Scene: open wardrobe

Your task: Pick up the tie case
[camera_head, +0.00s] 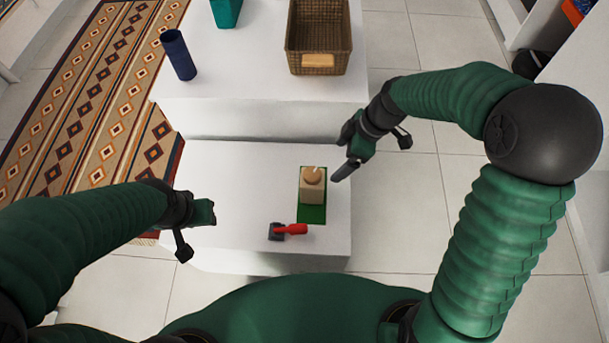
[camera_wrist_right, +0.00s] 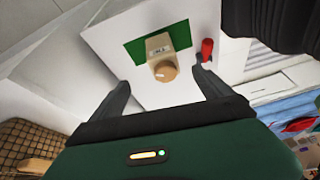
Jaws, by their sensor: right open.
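No label marks out the tie case, so I cannot tell for sure which thing it is. A dark blue upright cylinder (camera_head: 178,55) stands on the left of the upper white surface. A beige block with a round wooden top (camera_head: 312,187) stands on a green mat (camera_head: 311,214) on the lower white surface; it also shows in the right wrist view (camera_wrist_right: 158,46). My right gripper (camera_head: 345,165) is open and empty, above and right of the block. In the wrist view its fingers (camera_wrist_right: 160,82) are apart, with the block beyond them. My left gripper (camera_head: 208,212) is over the lower surface's left side, holding nothing visible.
A red-handled tool with a dark head (camera_head: 290,231) lies near the lower surface's front edge. A wicker basket (camera_head: 318,65) and a teal container (camera_head: 226,12) stand on the upper surface. The lower surface's left and middle are clear. A patterned rug (camera_head: 85,110) lies left.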

